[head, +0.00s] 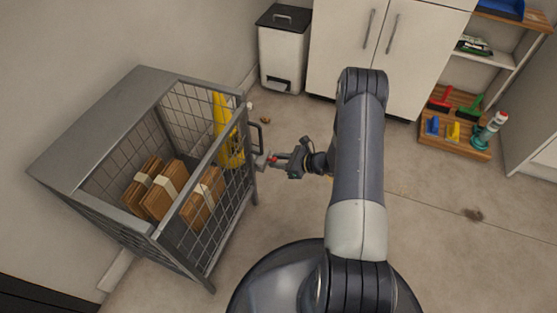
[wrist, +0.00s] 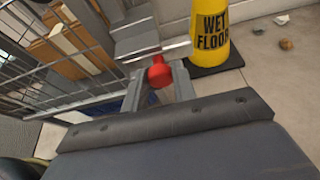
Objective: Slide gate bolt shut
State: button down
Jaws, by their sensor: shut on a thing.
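The gate bolt is a thin silver rod (wrist: 135,58) with a red knob (wrist: 160,72), close up in the wrist view. My gripper (head: 275,160) is at the right side of the wire cage (head: 133,68); in the wrist view its two fingers (wrist: 158,92) are shut on the red knob. The knob also shows as a small red spot in the head view (head: 273,158). A grey metal plate (wrist: 136,42) lies behind the rod on the cage side. I cannot tell how far the rod reaches into its catch.
The cage holds brown cartons (head: 165,191) with pale bands. A yellow wet floor sign (wrist: 210,28) stands by the cage on a black base. A white bin (head: 284,55) and cabinets (head: 385,45) line the back.

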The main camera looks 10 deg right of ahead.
jog(key=shift+s+a, duration=0.7)
jog(key=shift+s, duration=0.2)
jog(key=shift+s+a, duration=0.65)
jog(key=shift+s, duration=0.25)
jog(key=c, duration=1.1)
grip_release()
jog(key=shift+c, duration=0.2)
jog(key=shift+d, duration=0.1)
jog(key=p, duration=0.3)
send_near(262, 170)
jog(key=shift+v, duration=2.7)
jog(key=shift+f, duration=0.15)
